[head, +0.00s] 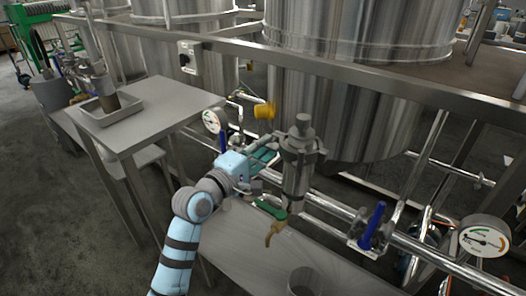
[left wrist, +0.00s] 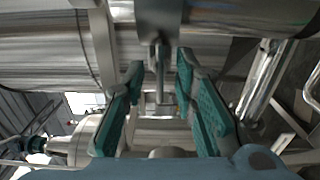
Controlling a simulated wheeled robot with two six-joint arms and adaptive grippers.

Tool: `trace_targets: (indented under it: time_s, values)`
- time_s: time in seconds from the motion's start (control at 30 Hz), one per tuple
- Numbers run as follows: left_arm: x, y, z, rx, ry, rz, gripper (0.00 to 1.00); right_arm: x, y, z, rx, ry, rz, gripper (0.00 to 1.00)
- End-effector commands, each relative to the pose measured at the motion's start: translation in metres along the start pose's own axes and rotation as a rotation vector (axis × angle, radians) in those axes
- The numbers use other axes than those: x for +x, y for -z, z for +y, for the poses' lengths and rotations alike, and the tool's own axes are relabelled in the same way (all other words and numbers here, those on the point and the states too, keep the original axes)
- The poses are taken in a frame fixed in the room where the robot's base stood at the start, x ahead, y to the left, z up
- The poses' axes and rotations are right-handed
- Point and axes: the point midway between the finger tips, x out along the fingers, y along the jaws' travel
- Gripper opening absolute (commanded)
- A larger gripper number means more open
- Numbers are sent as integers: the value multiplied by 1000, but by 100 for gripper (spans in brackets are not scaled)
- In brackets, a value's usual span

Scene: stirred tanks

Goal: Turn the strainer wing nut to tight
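The strainer (head: 297,170) is an upright steel cylinder with a capped top, standing in the pipe run right of centre in the head view. My left gripper (head: 268,153) is just left of its upper body, with teal fingers pointing at it. In the left wrist view the fingers of my left gripper (left wrist: 159,72) are spread apart. A small grey upright stem (left wrist: 160,60) shows between and beyond the fingertips, with clear space on both sides. It may be the wing nut's bolt; the wing nut's shape and how tight it is cannot be made out. My right gripper is not in view.
A blue-handled valve (head: 372,228) and a gauge (head: 485,238) sit right on the pipes. A green-handled valve (head: 270,208) is below my gripper. Another gauge (head: 212,121) and a yellow knob (head: 264,110) are behind. A side table (head: 165,117) with a tray stands left.

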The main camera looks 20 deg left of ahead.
Motion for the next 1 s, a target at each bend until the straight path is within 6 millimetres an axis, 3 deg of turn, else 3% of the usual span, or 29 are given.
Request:
trace_targets:
  time_s: [0.1, 0.27, 0.67, 1.0]
  values:
    - [0, 0, 0, 0, 0, 0, 23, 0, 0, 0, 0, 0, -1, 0]
    - [0, 0, 0, 0, 0, 1, 0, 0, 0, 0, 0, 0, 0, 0]
    - [-1, 0, 0, 22, 0, 1, 0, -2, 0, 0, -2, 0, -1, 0]
    - [-1, 0, 1, 197, 2, 1, 0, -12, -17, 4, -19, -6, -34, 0]
